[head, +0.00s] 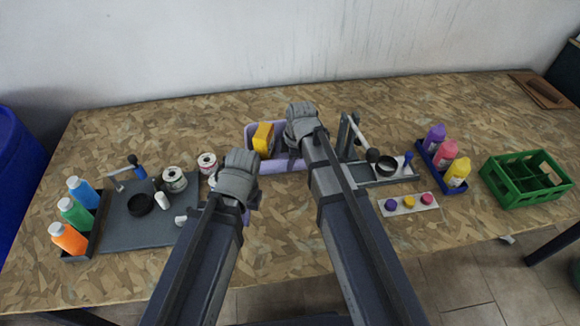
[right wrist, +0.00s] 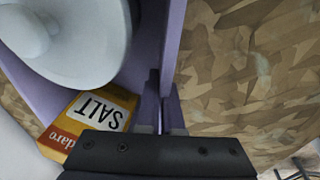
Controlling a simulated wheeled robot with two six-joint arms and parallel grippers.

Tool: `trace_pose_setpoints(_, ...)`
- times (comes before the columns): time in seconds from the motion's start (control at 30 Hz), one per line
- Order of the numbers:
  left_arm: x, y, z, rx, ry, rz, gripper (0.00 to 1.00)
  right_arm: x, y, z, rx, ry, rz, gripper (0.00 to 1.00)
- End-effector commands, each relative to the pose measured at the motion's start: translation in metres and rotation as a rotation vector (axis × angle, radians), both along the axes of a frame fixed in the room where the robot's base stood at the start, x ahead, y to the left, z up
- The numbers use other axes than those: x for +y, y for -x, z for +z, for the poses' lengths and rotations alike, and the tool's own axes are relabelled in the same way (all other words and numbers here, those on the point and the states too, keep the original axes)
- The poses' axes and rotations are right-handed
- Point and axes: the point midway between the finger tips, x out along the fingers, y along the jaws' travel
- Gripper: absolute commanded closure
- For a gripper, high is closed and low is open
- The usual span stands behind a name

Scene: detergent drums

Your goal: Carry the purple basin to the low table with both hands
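The purple basin (head: 288,165) stands on the chipboard table, partly hidden behind my right gripper in the head view. A yellow salt box (head: 263,138) is in it; the box also shows in the right wrist view (right wrist: 95,115), beside a white rounded object (right wrist: 75,40). My right gripper (right wrist: 162,110) is at the basin's wall (right wrist: 172,40), its fingers close together on either side of it. My left gripper (head: 240,178) is just left of and nearer than the basin; its fingers are hidden. A small purple patch shows beside it. The low table cannot be made out.
On the left are a dark grey mat (head: 150,220), bottles in a black rack (head: 85,235) and two spools. On the right are a grey tray (head: 385,178), a blue rack of bottles (head: 440,170), a white strip with coloured knobs (head: 408,204) and a green crate (head: 525,180).

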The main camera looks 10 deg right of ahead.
Motion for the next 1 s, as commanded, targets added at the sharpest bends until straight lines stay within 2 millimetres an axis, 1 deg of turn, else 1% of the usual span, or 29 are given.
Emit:
trace_pose_setpoints(0.13,0.0,0.0,0.002,0.0,0.0,0.0,1.0,0.0,0.0,0.002,-0.001,0.0,0.0,1.0)
trace_pose_setpoints(0.23,0.0,0.0,-0.001,0.0,0.0,0.0,1.0,0.0,0.0,-0.001,-0.001,0.0,0.0,1.0)
trace_pose_setpoints(0.3,0.0,0.0,0.0,0.0,0.0,0.0,1.0,0.0,0.0,0.0,0.0,0.0,0.0,0.91)
trace_pose_setpoints(0.5,0.0,0.0,0.0,0.0,0.0,0.0,1.0,0.0,0.0,0.0,0.0,0.0,0.0,0.68)
trace_pose_setpoints(0.53,0.0,0.0,0.0,0.0,0.0,0.0,1.0,0.0,0.0,0.0,0.0,0.0,0.0,0.67)
trace_pose_setpoints(0.83,0.0,0.0,0.001,0.0,0.0,0.0,1.0,0.0,0.0,0.001,0.0,0.0,0.0,0.67)
trace_pose_setpoints(1.0,0.0,0.0,0.009,0.0,0.0,0.0,1.0,-0.001,0.001,0.009,0.0,0.0,0.0,0.67)
